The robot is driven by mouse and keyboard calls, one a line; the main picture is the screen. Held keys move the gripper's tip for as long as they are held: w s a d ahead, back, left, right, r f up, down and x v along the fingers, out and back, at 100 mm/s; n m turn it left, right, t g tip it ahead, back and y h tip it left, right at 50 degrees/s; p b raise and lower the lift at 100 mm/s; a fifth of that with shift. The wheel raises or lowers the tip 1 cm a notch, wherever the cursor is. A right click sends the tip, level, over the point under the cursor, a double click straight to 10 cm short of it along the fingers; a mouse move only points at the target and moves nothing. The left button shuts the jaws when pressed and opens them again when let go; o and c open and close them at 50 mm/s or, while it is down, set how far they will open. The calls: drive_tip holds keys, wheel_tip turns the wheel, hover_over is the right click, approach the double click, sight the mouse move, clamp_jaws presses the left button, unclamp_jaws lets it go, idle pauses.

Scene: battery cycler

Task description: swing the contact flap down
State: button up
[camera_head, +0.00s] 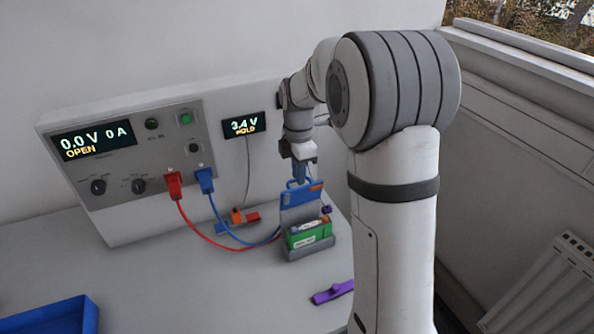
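The contact flap (301,197) is a blue plate with an orange mark at its top right corner. It stands raised, about upright, behind a green battery block (311,239) in a grey holder (307,251). My gripper (299,178) points down at the top edge of the flap, by its blue handle. The fingertips are small and overlap the handle in this view. I cannot tell whether they are closed on it or only beside it.
The cycler panel (128,185) reads 0.0 V, 0 A, OPEN; a small meter (245,125) reads 3.4 V, HOLD. Red (199,234) and blue (222,222) cables run toward the holder. A purple tool (331,292) and blue tray (52,317) lie on the bench.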

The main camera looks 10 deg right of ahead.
clamp_jaws()
drive_tip(key=shift+a, duration=0.15)
idle(0.4)
drive_tip(key=shift+f+b, duration=0.1)
drive_tip(key=shift+b, duration=0.3)
